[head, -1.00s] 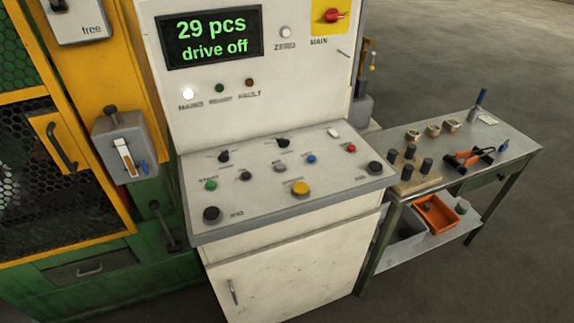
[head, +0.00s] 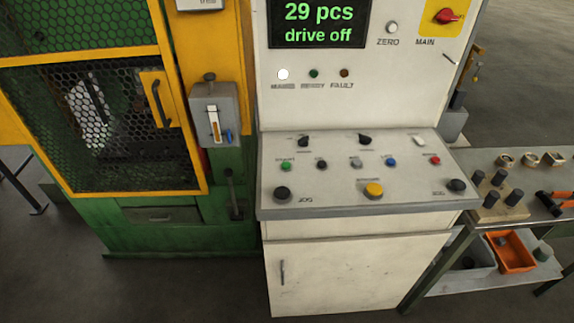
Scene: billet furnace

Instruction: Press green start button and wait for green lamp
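The green start button (head: 286,166) is at the left of the sloped control panel (head: 330,204), in a row with black, grey, blue and red buttons. On the upright panel above, the green lamp (head: 314,73) looks dark and unlit. The white lamp (head: 283,74) to its left is lit. The fault lamp (head: 344,73) to its right looks dark. The display (head: 319,24) reads "29 pcs drive off". Neither of my grippers is in the head view.
A green and yellow machine with a mesh door (head: 115,108) stands to the left of the console. A metal workbench (head: 480,222) with loose parts and an orange bin (head: 512,254) stands at the right. Two black jog buttons and a yellow button (head: 374,189) sit along the panel's front.

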